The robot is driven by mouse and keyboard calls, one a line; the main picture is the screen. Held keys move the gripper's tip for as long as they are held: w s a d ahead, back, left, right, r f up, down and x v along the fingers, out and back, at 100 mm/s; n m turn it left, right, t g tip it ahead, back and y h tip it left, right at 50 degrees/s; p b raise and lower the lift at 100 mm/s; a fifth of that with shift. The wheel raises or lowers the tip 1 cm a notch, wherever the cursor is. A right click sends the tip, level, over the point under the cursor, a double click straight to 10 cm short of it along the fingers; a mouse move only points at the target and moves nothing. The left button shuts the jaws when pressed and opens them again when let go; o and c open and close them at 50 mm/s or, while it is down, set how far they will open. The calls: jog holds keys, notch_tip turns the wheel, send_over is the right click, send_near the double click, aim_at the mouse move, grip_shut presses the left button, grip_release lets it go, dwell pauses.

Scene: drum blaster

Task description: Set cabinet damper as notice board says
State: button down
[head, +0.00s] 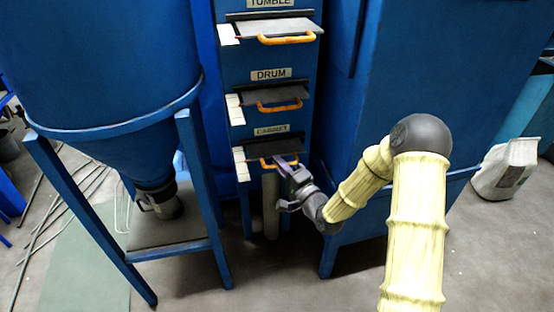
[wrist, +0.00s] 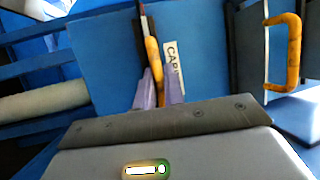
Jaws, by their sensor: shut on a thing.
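The cabinet damper is the lowest slide plate (head: 262,148), under a CABINET label (head: 272,130), with an orange handle (head: 268,164) on its front edge. A white scale plate (head: 241,164) sits at its left; its markings are too small to read. My gripper (head: 281,163) is at the right part of this handle. In the wrist view my gripper (wrist: 160,88) has its two purple fingers on either side of the orange handle (wrist: 154,58), shut on it. The label (wrist: 173,66) shows partly beside the fingers. The notice board is not in view.
The DRUM damper (head: 279,105) and TUMBLE damper (head: 287,38) stick out above, with their own orange handles. A blue hopper on legs (head: 115,130) stands left and a large blue cabinet (head: 425,70) right. A white sack (head: 507,168) stands far right.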

jog(key=c, duration=1.5)
grip_release()
jog(key=shift+w, duration=0.15)
jog(key=shift+a, duration=0.1)
jog(key=p+v, duration=0.1)
jog(key=v, duration=1.6)
jog(key=shift+f+p, duration=0.1)
jog(key=shift+p, duration=0.3)
